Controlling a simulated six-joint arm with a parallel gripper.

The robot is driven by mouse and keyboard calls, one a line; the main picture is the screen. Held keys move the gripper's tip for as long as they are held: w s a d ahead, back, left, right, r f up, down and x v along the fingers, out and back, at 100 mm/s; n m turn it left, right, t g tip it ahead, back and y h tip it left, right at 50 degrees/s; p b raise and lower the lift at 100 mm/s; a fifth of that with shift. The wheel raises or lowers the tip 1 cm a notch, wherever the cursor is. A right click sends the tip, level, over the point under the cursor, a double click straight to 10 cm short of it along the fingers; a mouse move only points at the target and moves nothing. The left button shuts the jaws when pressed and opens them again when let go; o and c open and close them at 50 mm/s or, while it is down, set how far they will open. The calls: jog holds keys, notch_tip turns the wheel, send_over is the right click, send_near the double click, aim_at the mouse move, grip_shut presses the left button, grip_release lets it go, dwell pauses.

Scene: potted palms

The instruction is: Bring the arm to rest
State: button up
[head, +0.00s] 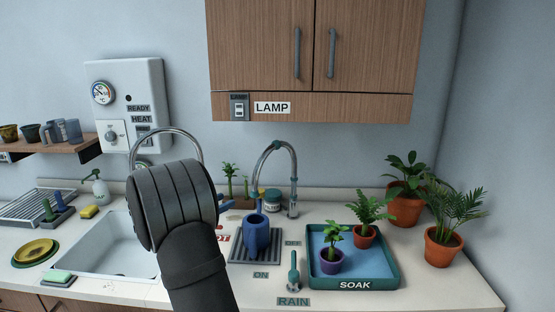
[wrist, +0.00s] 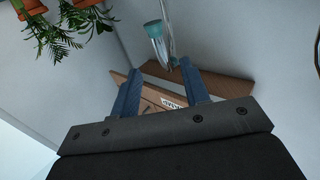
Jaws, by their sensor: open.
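My gripper (wrist: 160,67) is open and empty in the wrist view, its two blue fingers apart with nothing between them. In the head view my grey arm rises in front of the sink, and a bit of blue finger (head: 226,206) shows at its right. The rest of the gripper is hidden behind the arm there. The wrist view is tilted, with the tap (wrist: 158,35) and the wall cabinet (wrist: 205,88) beyond the fingers.
A blue jug (head: 256,234) stands on a dark ribbed mat (head: 240,257) right of my arm. The SOAK tray (head: 387,279) holds a purple pot (head: 330,261) and a small terracotta pot (head: 363,238). Two larger potted plants (head: 443,248) (head: 404,208) stand beyond it. The sink (head: 105,240) lies left.

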aim_at(254, 188)
jog(key=x, duration=1.3)
jog(key=shift+d+f, duration=0.1)
dwell(2.3)
